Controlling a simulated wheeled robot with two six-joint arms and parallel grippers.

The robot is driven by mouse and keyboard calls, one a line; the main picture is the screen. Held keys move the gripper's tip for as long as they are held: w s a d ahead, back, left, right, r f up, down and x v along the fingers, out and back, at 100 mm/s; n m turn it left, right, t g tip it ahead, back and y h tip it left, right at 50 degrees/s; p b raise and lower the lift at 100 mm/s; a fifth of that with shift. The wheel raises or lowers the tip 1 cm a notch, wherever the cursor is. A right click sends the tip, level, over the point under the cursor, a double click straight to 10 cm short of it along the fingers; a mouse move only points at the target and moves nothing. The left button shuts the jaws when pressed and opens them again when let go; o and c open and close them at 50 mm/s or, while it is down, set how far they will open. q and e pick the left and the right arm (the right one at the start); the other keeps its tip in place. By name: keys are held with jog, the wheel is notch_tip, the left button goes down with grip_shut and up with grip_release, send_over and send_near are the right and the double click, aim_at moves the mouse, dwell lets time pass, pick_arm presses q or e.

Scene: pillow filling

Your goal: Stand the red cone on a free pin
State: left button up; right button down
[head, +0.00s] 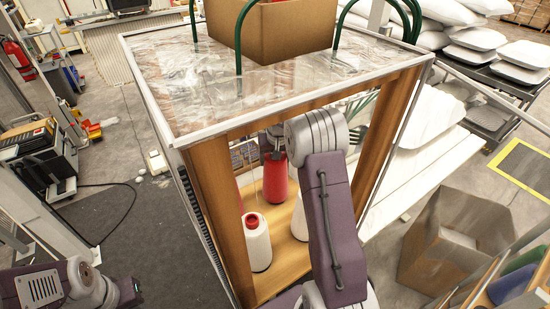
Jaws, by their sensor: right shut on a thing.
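The red cone (275,182) is inside the wooden-framed stand, upright, below my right gripper (272,150). My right arm reaches in through the stand's open front, and the gripper is shut on the red cone near its top; the fingertips are hard to make out. My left gripper (131,291) is at the lower left, away from the stand; its jaws are too dark and small to read. I cannot make out a bare pin; my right arm hides part of the inside.
A white cone with a red top (257,243) stands on the wooden shelf (272,284). Another white cone (299,217) is partly behind my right arm. A wooden post (219,215) and the plastic-covered top (200,85) bound the opening. A cardboard box (455,240) stands at right.

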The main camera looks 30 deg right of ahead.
jog(key=shift+c, duration=0.9)
grip_release()
jog(key=shift+s+a+r+b, duration=0.1)
jog(key=shift+s+r+b, duration=0.3)
jog(key=shift+b, duration=0.35)
jog(key=s+a+b, duration=0.3)
jog(key=s+b, duration=0.1)
jog(key=s, duration=0.7)
jog(key=shift+a+r+b, duration=0.25)
jog(key=shift+a+b, duration=0.05)
